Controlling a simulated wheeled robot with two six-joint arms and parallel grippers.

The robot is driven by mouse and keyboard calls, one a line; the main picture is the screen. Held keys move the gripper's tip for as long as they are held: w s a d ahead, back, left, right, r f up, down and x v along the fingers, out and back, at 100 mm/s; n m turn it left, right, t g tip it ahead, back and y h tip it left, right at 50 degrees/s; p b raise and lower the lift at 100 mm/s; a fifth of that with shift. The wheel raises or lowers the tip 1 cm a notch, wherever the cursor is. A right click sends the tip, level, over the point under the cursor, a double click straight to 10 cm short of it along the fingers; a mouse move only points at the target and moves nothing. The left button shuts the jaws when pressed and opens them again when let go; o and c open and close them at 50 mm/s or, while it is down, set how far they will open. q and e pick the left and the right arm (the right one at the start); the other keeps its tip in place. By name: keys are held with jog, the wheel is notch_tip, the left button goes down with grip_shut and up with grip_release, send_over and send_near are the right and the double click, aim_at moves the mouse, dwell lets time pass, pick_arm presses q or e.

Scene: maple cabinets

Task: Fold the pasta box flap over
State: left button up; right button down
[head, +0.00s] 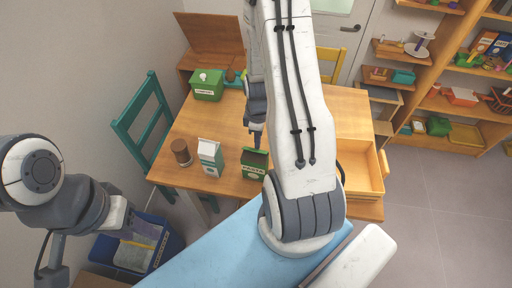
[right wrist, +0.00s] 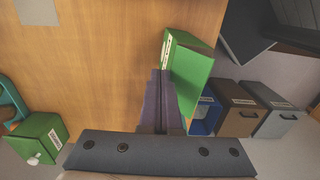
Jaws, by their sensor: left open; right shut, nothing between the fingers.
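The pasta box (head: 254,171), green with a pale label, stands upright on the wooden table, near its front edge. Its top looks dark and open in the head view; how far the flap is folded is hard to tell. My right gripper (head: 257,139) points down just behind the box, its fingers together and empty. In the right wrist view the shut fingers (right wrist: 163,78) lie beside a green box (right wrist: 193,75), apparently the pasta box; contact cannot be told. My left gripper (head: 132,222) is open and empty, off the table's left side above the blue bin.
A white-green carton (head: 210,160) and a brown canister (head: 181,153) stand left of the pasta box. A green compost box (head: 207,85) is at the back left. An open wooden drawer or tray (head: 360,170) lies right. A blue bin (head: 165,251) stands on the floor.

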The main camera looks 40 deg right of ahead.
aim_at(255, 150)
jog(key=shift+s+a, duration=0.8)
jog(key=shift+a, duration=0.35)
jog(key=shift+f, duration=0.15)
jog(key=shift+f+b, duration=0.15)
jog(key=shift+b, duration=0.15)
notch_tip(255, 150, up, 9)
jog(key=p, duration=0.8)
